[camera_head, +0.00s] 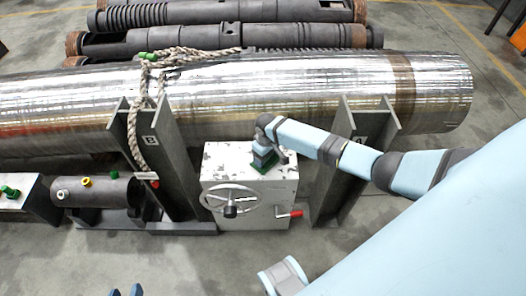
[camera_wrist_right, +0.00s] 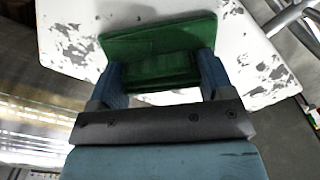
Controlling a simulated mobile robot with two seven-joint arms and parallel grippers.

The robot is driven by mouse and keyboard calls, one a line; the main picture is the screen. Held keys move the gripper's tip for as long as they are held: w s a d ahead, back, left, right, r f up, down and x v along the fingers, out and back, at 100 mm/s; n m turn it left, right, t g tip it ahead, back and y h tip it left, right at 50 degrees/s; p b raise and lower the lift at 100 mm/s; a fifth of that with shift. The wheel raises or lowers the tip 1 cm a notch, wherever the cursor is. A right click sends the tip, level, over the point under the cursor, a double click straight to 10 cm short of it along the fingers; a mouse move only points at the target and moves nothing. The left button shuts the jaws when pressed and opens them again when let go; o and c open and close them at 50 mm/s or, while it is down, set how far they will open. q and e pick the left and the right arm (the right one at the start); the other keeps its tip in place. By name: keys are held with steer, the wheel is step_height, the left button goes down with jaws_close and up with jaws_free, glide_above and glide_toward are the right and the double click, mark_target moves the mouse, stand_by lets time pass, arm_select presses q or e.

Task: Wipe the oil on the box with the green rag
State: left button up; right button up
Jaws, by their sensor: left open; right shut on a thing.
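The white box (camera_head: 249,205) has worn paint with dark patches, and a handwheel and a red-handled lever on its front. My right gripper (camera_head: 264,162) is shut on the green rag (camera_head: 262,168) over the top of the box. In the right wrist view the rag (camera_wrist_right: 158,45) lies between the two blue fingers and spreads against the white top (camera_wrist_right: 256,52). I cannot tell the oil from the dark worn patches; some of the top is hidden under the rag. My left gripper (camera_head: 125,292) shows only its fingertips at the bottom edge, apart and empty.
A large shiny pipe (camera_head: 290,88) lies behind the box on upright metal supports (camera_head: 352,160). A rope (camera_head: 150,100) hangs over it. A dark cylinder with valves (camera_head: 98,192) stands left. The floor in front of the box is clear.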

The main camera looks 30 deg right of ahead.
steer(key=shift+s+d, duration=0.25)
steer(key=shift+d, duration=0.15)
steer(key=r+p, duration=0.2)
steer(key=shift+d+r, duration=0.2)
steer(key=shift+r, duration=0.2)
steer(key=shift+a+r+p, duration=0.15)
steer(key=shift+r+p, duration=0.5)
steer(key=shift+p, duration=0.35)
step_height(320, 180, up, 4)
steer(key=p, duration=0.4)
steer(key=shift+f, duration=0.15)
steer(key=shift+r+p, duration=0.2)
steer(key=shift+p, duration=0.1)
arm_select(q)
steer(key=r, duration=0.2)
steer(key=s+r, duration=0.1)
steer(key=shift+a+n+g+y, duration=0.3)
steer(key=shift+a+n+g, duration=0.1)
steer(key=shift+a+r, duration=0.1)
